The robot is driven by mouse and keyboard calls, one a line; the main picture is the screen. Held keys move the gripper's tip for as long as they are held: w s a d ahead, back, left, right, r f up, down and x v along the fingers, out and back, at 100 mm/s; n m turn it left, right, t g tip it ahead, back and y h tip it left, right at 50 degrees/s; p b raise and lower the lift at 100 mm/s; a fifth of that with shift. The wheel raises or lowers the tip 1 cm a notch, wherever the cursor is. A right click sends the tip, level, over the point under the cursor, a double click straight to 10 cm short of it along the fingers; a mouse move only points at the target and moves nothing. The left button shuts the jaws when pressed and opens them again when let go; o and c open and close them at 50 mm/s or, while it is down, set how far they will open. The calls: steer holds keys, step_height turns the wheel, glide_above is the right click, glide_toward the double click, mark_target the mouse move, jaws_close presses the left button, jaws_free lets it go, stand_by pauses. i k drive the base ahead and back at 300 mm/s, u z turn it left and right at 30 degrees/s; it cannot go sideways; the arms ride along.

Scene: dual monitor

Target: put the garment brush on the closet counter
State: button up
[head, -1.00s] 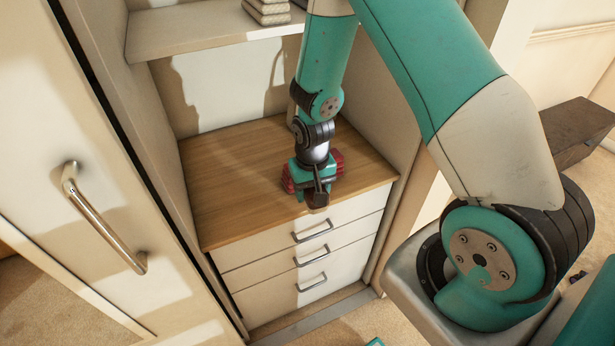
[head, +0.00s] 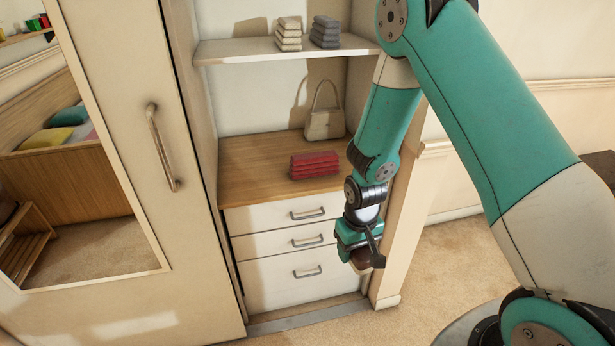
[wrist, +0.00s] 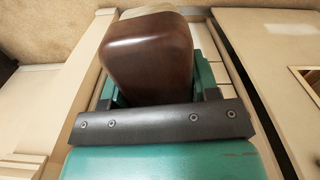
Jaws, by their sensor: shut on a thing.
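My gripper (head: 360,245) is shut on the garment brush, whose brown block-like end (wrist: 148,55) fills the upper middle of the wrist view. In the head view a small brown part of the brush (head: 362,261) shows below the fingers; the rest is hidden. The gripper is outside the closet, in front of its right side panel and apart from the counter. The closet counter (head: 240,167) is a wooden top above white drawers, to the left of the gripper.
A folded red stack (head: 315,166) lies on the counter, with a beige handbag (head: 324,123) behind it. Bare wood lies left of the stack. A shelf (head: 235,51) with folded cloths hangs above. A mirrored door (head: 150,150) stands at the left.

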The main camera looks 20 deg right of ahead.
mark_target(251, 179)
steer(key=k, duration=0.65)
steer(key=z, duration=0.5)
steer(key=i, duration=1.8)
steer(key=u, duration=1.35)
